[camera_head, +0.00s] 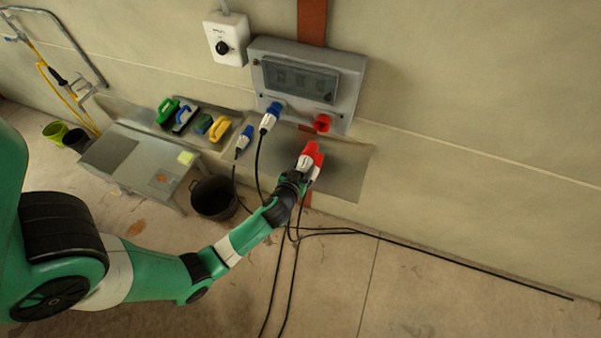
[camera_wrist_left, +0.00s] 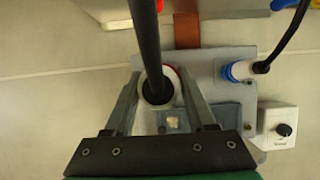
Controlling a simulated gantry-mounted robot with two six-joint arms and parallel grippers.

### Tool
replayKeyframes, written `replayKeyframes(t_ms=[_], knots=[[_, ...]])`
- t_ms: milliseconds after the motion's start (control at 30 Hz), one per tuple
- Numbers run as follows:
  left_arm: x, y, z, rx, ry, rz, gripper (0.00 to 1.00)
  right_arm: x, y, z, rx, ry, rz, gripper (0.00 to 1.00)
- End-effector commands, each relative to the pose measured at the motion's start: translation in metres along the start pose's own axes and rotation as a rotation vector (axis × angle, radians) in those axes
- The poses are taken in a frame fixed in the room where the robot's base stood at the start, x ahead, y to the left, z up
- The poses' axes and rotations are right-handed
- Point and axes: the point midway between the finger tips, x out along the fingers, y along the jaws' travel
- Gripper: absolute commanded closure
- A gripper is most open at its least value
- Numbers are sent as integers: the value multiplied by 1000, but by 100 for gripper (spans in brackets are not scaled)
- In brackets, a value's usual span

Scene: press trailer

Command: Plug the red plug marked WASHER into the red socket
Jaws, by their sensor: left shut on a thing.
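A red and white plug (camera_head: 311,155) with a black cable is held by my left gripper (camera_head: 301,172). The gripper is shut on its white body, and the red end faces up toward the wall box. The plug's white rear (camera_wrist_left: 158,88) also shows between the fingers in the left wrist view, its cable running up across the picture. No WASHER marking can be read. The red socket (camera_head: 323,122) is on the lower right of the grey wall box (camera_head: 342,98). The plug is apart from the socket, below and slightly left of it in the head view. My right gripper is not in view.
A blue plug (camera_head: 271,116) sits at the box's lower left, beside the red socket. Another blue plug (camera_head: 244,138) is further left. A white switch box (camera_head: 226,38) is on the wall. A black bucket (camera_head: 213,197) and several cables lie below. The wall at right is clear.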

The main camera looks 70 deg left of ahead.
Motion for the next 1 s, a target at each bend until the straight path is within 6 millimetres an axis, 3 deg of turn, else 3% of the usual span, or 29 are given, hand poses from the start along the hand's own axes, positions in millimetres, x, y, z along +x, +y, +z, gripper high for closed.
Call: replayKeyframes(t_ms=[600, 1000], knots=[[62, 0, -28, -1, 2, 0, 100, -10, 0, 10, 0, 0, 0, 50], [68, 0, -33, 0, 1, 0, 100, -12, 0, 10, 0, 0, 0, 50]])
